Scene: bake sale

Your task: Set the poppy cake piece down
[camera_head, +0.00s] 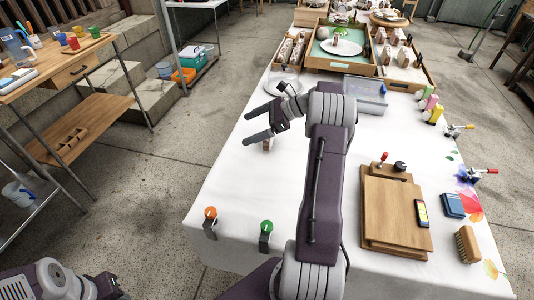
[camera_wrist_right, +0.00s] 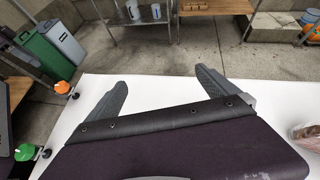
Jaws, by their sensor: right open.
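In the right wrist view the gap between the fingers (camera_wrist_right: 160,90) is empty. A brownish, bread-like thing (camera_wrist_right: 306,136) is cut off at that view's right edge; I cannot tell what it is. My left arm's end (camera_head: 105,286) shows at the lower left, its fingers not clear.
Orange (camera_head: 210,212) and green (camera_head: 267,227) clamps sit at the near left edge. Wooden boards (camera_head: 395,215) lie on the right, a tray (camera_head: 340,66) at the back. The cloth left of my right arm is mostly clear.

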